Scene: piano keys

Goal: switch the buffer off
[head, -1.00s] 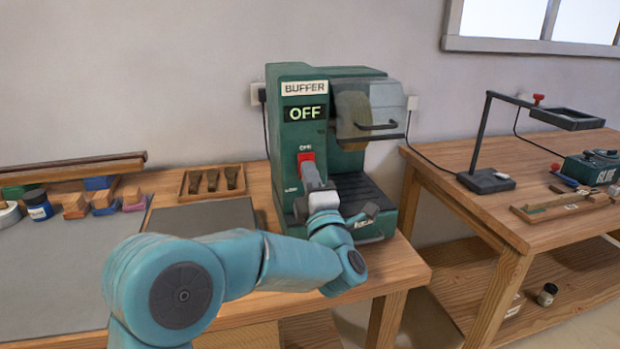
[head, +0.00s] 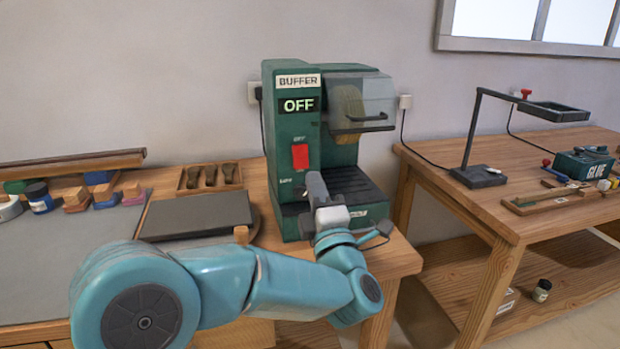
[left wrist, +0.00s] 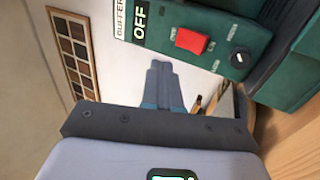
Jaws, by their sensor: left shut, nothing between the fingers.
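The green buffer (head: 292,220) stands on the wooden bench against the wall. Its display (head: 299,105) reads OFF. The red switch (head: 300,156) on its front shows clear of my gripper; it also shows in the left wrist view (left wrist: 191,41). My left gripper (head: 316,182) is shut and empty, in front of the buffer, below and a little right of the switch, apart from it. In the left wrist view its closed fingers (left wrist: 162,75) point toward the buffer's side of the scene. My right gripper is not in view.
A clear guard (head: 362,100) covers the buffer's wheel. A dark flat slab (head: 197,214) and a wooden tool tray (head: 209,177) lie left of the buffer. A second bench (head: 470,212) on the right carries a lamp-like stand (head: 478,177) and a glue box (head: 584,164).

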